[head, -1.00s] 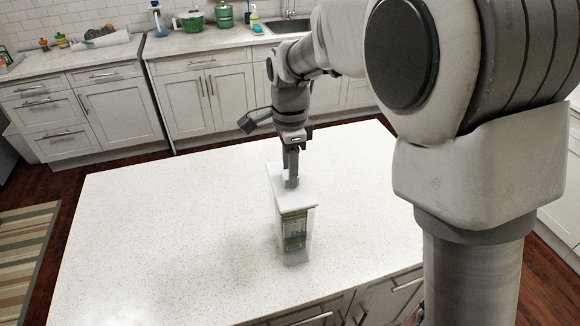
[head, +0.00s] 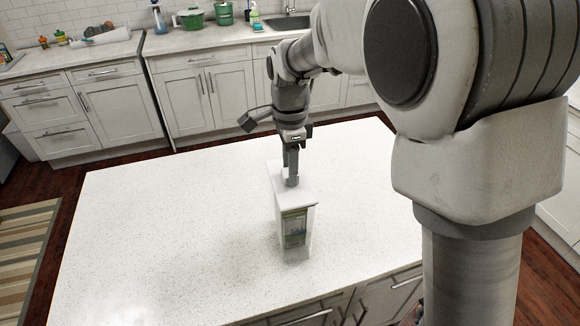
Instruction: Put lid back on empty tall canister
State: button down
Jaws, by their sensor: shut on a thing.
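I cannot tell from this angle whether the lid is fully seated. My gripper (head: 291,181) points straight down at the lid and is shut on its raised middle part. The fingertips hide that part of the lid.
The island counter (head: 160,220) is bare around the canister, with wide free room to the left. Its front edge is close below the canister. The back counter holds a green basket (head: 191,20), a green tin (head: 224,14) and bottles.

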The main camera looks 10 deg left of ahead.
jog(key=shift+f, duration=0.65)
dwell(1.1)
grip_release()
dwell(0.5)
jog(key=shift+r, duration=0.15)
jog(key=shift+r+p, duration=2.65)
jog(key=shift+r, duration=0.75)
